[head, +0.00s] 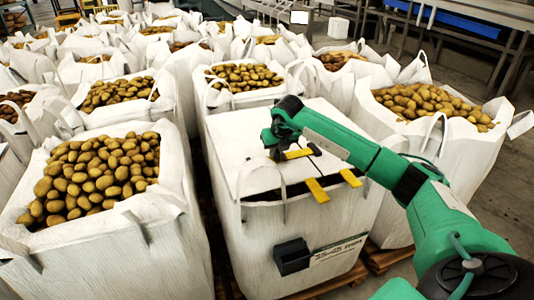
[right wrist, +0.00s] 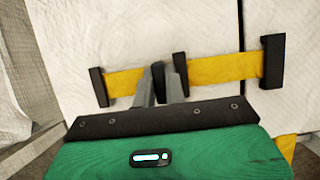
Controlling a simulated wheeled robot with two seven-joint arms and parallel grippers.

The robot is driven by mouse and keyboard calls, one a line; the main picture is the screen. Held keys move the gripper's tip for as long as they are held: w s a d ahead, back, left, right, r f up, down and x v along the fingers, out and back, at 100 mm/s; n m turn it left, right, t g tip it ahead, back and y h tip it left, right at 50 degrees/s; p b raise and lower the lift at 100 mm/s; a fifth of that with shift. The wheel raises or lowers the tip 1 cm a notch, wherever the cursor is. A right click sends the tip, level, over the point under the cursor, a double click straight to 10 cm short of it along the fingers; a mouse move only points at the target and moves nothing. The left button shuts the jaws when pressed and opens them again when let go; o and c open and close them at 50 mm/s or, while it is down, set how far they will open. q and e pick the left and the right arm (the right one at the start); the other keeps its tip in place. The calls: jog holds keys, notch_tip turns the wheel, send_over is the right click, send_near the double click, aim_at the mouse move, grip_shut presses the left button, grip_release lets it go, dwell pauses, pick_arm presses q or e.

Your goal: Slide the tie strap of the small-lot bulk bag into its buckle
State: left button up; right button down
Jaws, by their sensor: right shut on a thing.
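The small-lot bulk bag (head: 280,222) is a white bag with a flat closed top, in the middle of the head view. A yellow strap (head: 298,154) with black pieces lies on its top. My right gripper (head: 277,150) reaches in from the right, low over the top. In the right wrist view its grey fingers (right wrist: 159,88) are closed on a dark piece at the strap. Yellow strap lengths show left (right wrist: 124,84) and right (right wrist: 225,69) of the fingers, with black end pieces. I cannot tell which black piece is the buckle. My left gripper is out of view.
Yellow tabs (head: 317,190) hang at the bag's front edge. A black box (head: 292,256) and a label are on its front. Open bags of potatoes crowd the left (head: 165,205), back and right (head: 470,150). Floor shows at the far right.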

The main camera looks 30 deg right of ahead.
jog(key=d, duration=0.3)
jog(key=shift+s+d, duration=0.25)
jog(key=shift+s, duration=0.15)
jog(key=shift+d, duration=0.2)
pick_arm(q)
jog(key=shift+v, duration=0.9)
pick_arm(e)
jog(key=shift+r, duration=0.1)
jog(key=c, duration=1.7)
grip_release()
jog(key=shift+o, duration=1.3)
jog(key=shift+s+d, duration=0.1)
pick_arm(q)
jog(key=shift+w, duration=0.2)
